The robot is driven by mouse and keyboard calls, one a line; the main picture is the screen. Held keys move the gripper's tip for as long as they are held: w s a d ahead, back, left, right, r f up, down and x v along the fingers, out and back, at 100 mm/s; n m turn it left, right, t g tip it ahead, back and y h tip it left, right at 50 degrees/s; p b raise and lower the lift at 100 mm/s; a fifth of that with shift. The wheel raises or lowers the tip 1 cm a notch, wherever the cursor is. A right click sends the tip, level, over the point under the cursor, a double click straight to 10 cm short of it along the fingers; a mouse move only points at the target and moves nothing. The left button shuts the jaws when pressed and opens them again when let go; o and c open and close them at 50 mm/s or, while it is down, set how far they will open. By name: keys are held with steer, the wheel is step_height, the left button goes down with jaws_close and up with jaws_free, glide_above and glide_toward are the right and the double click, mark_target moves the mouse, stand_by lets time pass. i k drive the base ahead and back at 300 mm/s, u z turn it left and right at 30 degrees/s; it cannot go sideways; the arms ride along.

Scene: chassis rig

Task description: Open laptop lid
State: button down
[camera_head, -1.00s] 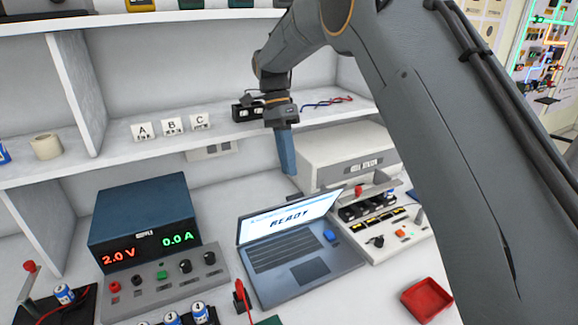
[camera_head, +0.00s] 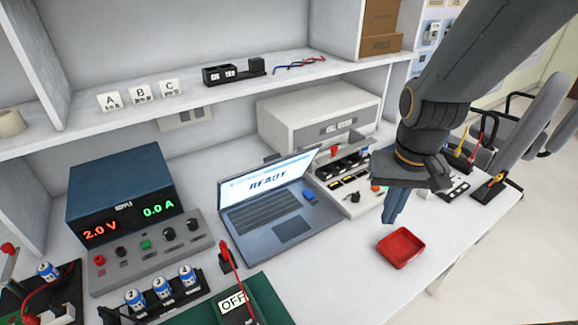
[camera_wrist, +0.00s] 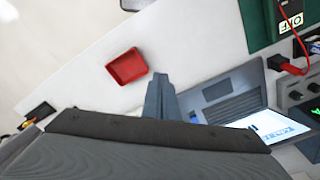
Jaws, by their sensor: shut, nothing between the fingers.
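The laptop (camera_head: 275,205) stands open in the middle of the bench. Its lid is raised and tilted back, and its lit screen (camera_head: 268,176) reads READY. A blue item (camera_head: 308,195) lies at the right of its keyboard. My gripper (camera_head: 390,218) is shut and empty, pointing down to the right of the laptop, above the bench near the red tray and apart from both. In the wrist view my gripper (camera_wrist: 160,82) shows beside the laptop (camera_wrist: 225,95), whose lit screen is partly hidden by my wrist.
A red tray (camera_head: 401,248) sits at the front right. A power supply (camera_head: 130,215) reading 2.0 V and 0.0 A stands left of the laptop. A switch panel (camera_head: 350,190) stands close right. A shelf runs behind. Bare bench lies in front of the laptop.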

mark_target(276, 171)
steer(key=z, duration=0.5)
steer(key=k, duration=1.2)
steer(key=u, duration=0.05)
steer(key=i, duration=0.7)
steer(key=u, duration=0.5)
